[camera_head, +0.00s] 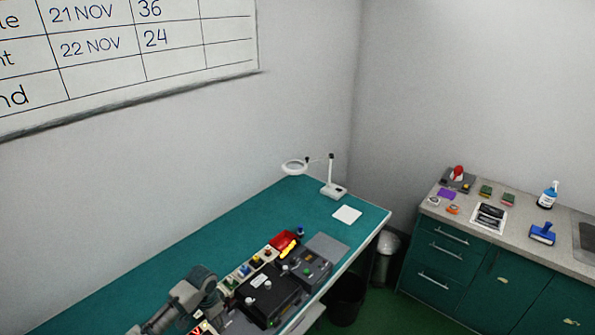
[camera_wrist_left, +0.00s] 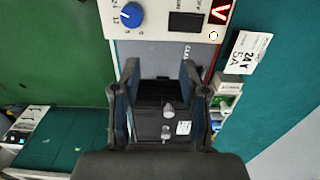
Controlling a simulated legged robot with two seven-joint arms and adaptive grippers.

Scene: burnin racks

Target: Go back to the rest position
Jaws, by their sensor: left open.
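My left arm and gripper show at the lower left of the head view, over the green bench (camera_head: 240,232); the fingertips are hard to make out there. In the left wrist view my left gripper (camera_wrist_left: 158,75) has its two dark fingers apart, with nothing held between them. Beyond the fingers lies a black case (camera_wrist_left: 150,125) with two light knobs and a white label. The black case (camera_head: 270,297) also shows in the head view, just right of my arm. My right gripper is in neither view.
A red bin (camera_head: 284,241), a dark tester (camera_head: 311,268) and a magnifier lamp (camera_head: 334,190) stand along the bench. A black waste bin (camera_head: 346,299) is below. Bare bench lies along the wall.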

